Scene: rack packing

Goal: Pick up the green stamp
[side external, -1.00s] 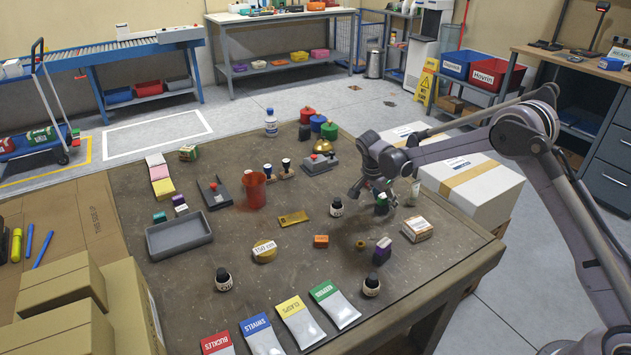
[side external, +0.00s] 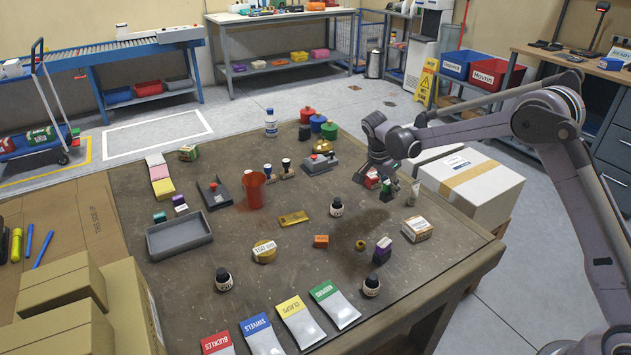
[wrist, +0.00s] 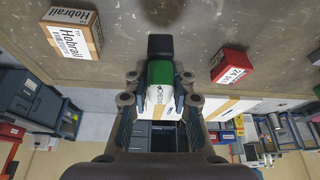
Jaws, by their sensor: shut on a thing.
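My gripper (side external: 384,184) is above the right part of the brown work table, pointing down. In the wrist view, its fingers (wrist: 160,100) are shut on the green stamp (wrist: 160,73), a green block with a black end and a white lettered part. The stamp (side external: 386,191) also shows as a small green patch between the fingers in the side view, apparently raised off the table; the fingers partly hide it.
A red box (wrist: 229,65) is close by in the wrist view.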

